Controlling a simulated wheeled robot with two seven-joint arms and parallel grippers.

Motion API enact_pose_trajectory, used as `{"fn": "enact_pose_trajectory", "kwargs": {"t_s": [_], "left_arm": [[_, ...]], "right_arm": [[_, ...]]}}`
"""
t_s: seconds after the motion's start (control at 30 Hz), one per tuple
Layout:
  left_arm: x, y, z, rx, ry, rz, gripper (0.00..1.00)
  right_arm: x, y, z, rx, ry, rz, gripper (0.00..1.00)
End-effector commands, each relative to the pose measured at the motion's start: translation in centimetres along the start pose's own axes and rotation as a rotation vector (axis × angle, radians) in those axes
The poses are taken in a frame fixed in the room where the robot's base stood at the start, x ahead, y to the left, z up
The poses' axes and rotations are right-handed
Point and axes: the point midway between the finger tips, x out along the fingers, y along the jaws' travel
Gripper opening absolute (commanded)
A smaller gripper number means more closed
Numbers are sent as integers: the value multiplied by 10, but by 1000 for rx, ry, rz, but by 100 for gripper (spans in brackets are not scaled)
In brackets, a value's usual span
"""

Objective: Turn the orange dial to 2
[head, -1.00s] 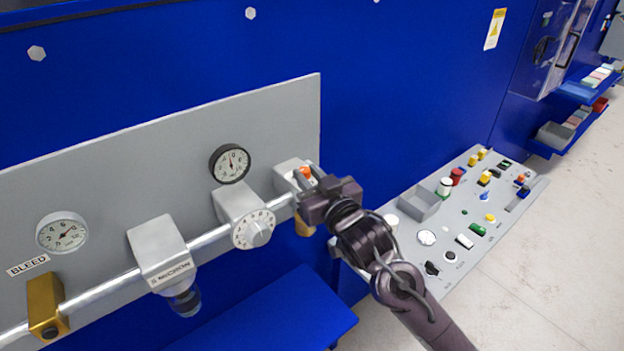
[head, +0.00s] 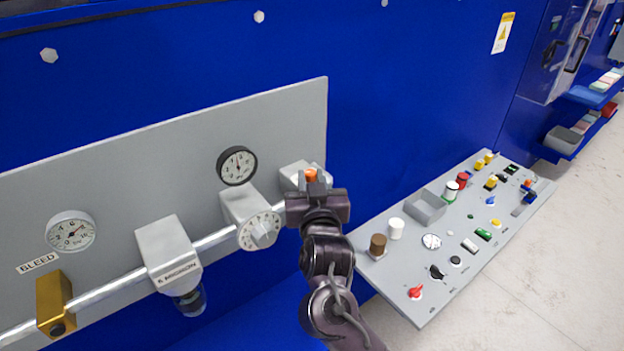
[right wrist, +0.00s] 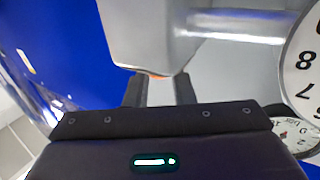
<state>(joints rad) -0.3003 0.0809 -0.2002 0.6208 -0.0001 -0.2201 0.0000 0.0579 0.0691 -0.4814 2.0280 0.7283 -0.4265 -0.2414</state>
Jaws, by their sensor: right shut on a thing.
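The orange dial (head: 311,175) sits at the front of the grey block (head: 293,177) at the right end of the pipe. Only a small part of it shows above my right gripper (head: 314,182), which is shut on it. In the right wrist view a thin orange edge (right wrist: 155,75) shows under the block, between the two dark fingers (right wrist: 160,92). The gripper body hides most of the dial, and I cannot read any mark or number on it. My left gripper is not in view.
Left of my gripper are a white numbered dial (head: 260,229), a black-rimmed gauge (head: 237,165), a MICRON filter block (head: 168,250) and a gold BLEED valve (head: 55,302). A sloped control panel (head: 432,290) with several knobs and buttons stands at the right.

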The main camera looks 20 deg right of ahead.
Motion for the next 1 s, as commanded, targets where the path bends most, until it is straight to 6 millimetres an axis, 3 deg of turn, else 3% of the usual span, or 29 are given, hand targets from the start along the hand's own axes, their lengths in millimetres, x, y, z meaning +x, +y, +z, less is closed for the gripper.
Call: {"fn": "enact_pose_trajectory", "kwargs": {"t_s": [0.13, 0.17, 0.3, 0.67, 1.0], "left_arm": [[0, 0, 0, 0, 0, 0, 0], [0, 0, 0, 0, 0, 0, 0], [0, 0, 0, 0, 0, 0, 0], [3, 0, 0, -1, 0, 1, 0], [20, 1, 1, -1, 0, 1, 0]], "right_arm": [[0, 0, -2, 1, 6, -1, 0], [0, 0, -2, 1, 6, -1, 25], [0, 0, -2, 1, 5, -1, 43], [-5, 0, 1, 1, 2, -1, 44], [-59, 0, 2, 4, 2, -2, 44]]}}
